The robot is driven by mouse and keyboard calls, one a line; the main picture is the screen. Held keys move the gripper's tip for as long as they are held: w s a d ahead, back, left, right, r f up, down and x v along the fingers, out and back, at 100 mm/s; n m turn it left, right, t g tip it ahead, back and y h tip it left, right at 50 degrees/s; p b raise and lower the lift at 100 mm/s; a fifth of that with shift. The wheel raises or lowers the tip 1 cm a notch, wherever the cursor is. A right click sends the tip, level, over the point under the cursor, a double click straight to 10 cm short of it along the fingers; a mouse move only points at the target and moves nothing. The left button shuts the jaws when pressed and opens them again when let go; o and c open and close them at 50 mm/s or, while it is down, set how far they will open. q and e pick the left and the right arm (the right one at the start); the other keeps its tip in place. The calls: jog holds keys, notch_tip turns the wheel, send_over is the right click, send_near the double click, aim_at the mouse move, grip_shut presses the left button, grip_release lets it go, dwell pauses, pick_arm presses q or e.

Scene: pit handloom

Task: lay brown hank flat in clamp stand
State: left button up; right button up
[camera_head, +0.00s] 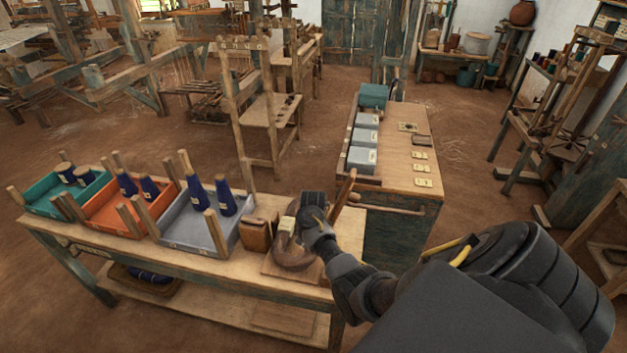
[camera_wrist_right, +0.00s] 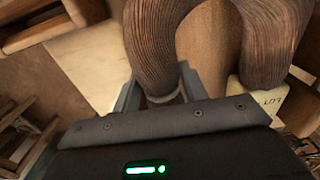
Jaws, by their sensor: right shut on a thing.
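The brown hank (camera_head: 292,256) is a thick ribbed loop at the right end of the front bench. In the right wrist view the hank (camera_wrist_right: 158,48) fills the upper middle, and one leg of it passes between my fingers. My right gripper (camera_head: 312,228) is shut on this leg, and its fingers (camera_wrist_right: 160,92) flank it. The hank is over or on a wooden stand (camera_head: 270,268) with a slanted wooden upright (camera_head: 342,196). The hand partly hides both, so I cannot tell whether the hank lies flat. My left gripper is out of view.
A pale labelled block (camera_wrist_right: 262,100) is beside the hank. A brown wooden block (camera_head: 257,234) stands left of it. Teal (camera_head: 40,203), orange (camera_head: 104,219) and grey (camera_head: 182,228) trays with blue cones and wooden posts fill the bench's left. A second table (camera_head: 400,185) stands behind right.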

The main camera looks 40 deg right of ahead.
jog(key=shift+f+b, duration=0.55)
jog(key=shift+f, duration=0.55)
jog(key=o, duration=1.2)
jog(key=shift+c, duration=0.2)
notch_tip(320, 180, up, 11)
jog(key=shift+f, duration=0.15)
